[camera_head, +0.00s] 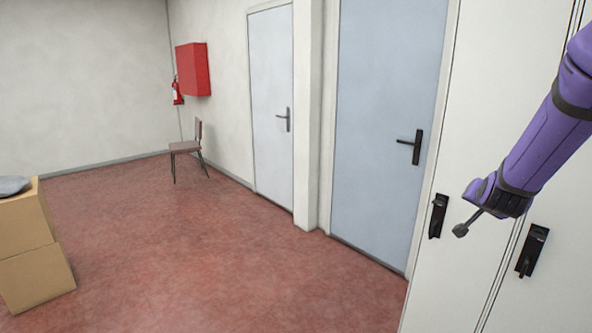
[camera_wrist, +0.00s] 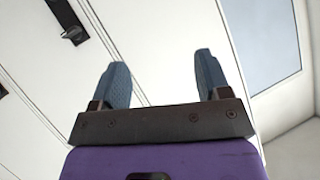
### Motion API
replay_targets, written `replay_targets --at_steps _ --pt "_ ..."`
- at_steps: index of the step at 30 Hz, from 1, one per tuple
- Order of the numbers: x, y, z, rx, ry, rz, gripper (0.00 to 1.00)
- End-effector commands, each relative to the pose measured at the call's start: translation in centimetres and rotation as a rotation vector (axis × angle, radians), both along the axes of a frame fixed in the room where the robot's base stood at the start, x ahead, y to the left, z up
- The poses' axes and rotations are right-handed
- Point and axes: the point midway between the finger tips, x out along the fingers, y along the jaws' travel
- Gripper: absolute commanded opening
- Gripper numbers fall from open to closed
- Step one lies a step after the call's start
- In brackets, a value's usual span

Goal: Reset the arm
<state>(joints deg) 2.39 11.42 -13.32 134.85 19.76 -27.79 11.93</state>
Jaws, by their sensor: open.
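My purple arm comes in from the upper right in the head view, with my gripper (camera_head: 462,229) at its lower left end, in front of the white cabinet doors. In the wrist view my gripper (camera_wrist: 161,82) shows two blue-grey fingers standing well apart, with nothing between them. It is open and empty. The white cabinet (camera_head: 478,110) with black handles is behind it; a black handle (camera_wrist: 72,30) also shows at the upper left of the wrist view.
A blue-grey door (camera_head: 385,110) and a paler door (camera_head: 270,100) line the wall. A chair (camera_head: 186,147), a red wall box (camera_head: 193,70) and a fire extinguisher (camera_head: 177,92) are at the back. Stacked cardboard boxes (camera_head: 35,280) stand at left. The red floor (camera_head: 200,250) between is clear.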

Motion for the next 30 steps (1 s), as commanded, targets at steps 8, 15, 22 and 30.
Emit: replay_targets --at_steps 8,15,22,30 --pt "-4.9 6.5 5.5 0.07 0.126 0.216 0.7" --pt "-11.1 11.4 8.9 0.069 0.255 0.403 0.7" --pt "-18.4 14.7 11.1 0.024 0.391 0.557 0.7" --pt "-27.4 16.9 12.2 -0.062 0.557 0.687 0.7"
